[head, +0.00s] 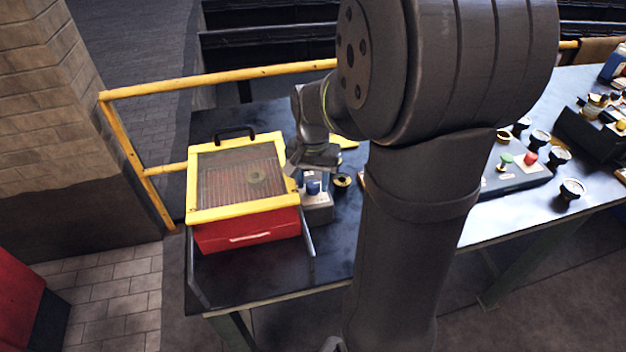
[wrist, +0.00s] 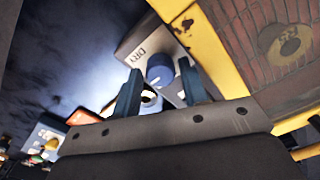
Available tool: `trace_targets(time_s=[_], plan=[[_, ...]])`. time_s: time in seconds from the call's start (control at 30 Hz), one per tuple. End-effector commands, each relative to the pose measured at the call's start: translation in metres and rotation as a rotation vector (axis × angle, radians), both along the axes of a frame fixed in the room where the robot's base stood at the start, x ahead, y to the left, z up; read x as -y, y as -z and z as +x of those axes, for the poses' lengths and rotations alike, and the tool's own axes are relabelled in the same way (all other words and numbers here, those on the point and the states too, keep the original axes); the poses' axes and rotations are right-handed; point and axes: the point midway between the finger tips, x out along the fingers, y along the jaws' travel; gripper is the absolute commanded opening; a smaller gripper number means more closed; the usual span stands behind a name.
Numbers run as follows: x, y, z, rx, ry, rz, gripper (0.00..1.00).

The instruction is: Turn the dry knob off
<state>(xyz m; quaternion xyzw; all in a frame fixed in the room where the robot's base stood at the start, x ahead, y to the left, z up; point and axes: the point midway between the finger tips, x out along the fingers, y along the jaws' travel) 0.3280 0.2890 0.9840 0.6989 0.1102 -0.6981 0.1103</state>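The dry knob (wrist: 160,72) is a round blue knob with a pale pointer line, on a light grey box (wrist: 136,42) marked DRY. In the head view the knob (head: 313,187) sits on the grey box (head: 318,207), just right of the red and yellow dryer. My gripper (head: 312,158) is above and close to the knob. In the wrist view my gripper's two dark blue fingers (wrist: 160,92) are apart, with the knob showing between and beyond them. Nothing is seen between the fingertips in their grip, and I cannot tell whether either finger touches the knob.
The red dryer box (head: 248,232) with its yellow-framed mesh lid (head: 236,215) stands directly left of the knob box. A yellow rail (head: 215,80) runs behind. A small round brass-coloured item (head: 342,181) lies right of the knob. A panel with green and red buttons (head: 515,175) is farther right.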

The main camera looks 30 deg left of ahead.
Motion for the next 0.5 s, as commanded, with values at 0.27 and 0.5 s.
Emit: trace_targets(time_s=[0.27,0.5], plan=[[0.0001,0.0037,-0.0001,0.000,0.000,0.000,0.40],[0.0001,0.0034,-0.0001,0.000,0.000,0.000,0.08]])
